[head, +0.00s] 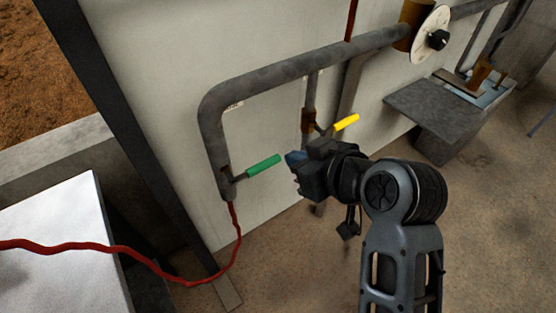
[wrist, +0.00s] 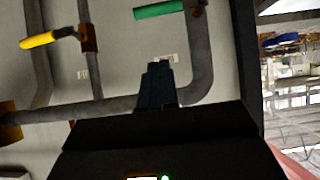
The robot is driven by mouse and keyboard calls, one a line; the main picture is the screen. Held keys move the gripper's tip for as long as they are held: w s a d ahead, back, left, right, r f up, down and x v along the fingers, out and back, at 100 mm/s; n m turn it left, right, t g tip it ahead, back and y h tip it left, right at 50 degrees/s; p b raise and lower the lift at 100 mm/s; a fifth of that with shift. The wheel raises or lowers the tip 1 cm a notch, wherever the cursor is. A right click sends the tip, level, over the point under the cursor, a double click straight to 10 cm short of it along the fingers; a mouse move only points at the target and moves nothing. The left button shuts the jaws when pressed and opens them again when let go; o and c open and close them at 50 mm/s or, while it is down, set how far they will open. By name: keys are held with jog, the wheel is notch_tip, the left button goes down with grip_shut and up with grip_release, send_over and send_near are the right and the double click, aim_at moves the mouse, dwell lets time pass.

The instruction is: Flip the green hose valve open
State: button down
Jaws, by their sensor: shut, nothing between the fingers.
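The green hose valve handle (head: 263,166) sticks out to the right from the lower end of the grey pipe at centre left in the head view.
A yellow valve handle (head: 346,122) sits behind and above my gripper; it also shows in the wrist view (wrist: 38,40). A red hose (head: 238,245) hangs below the green valve. A white dial (head: 430,35), grey pipe (head: 290,68) and grey shelf (head: 435,104) line the wall.

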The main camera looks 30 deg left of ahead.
jog(key=p, duration=0.1)
send_over(271, 163)
jog(key=s+d, duration=0.2)
notch_tip(271, 163, down, 6)
jog(key=shift+a+f+p, duration=0.15)
jog(key=shift+f+p, duration=0.05)
jog(key=shift+f, duration=0.3)
jog(key=shift+a+f+p, duration=0.15)
jog(key=shift+f+p, duration=0.05)
jog(key=shift+f, duration=0.3)
jog(key=shift+w+a+f, duration=0.1)
jog(key=shift+f, duration=0.65)
jog(key=shift+f, duration=0.15)
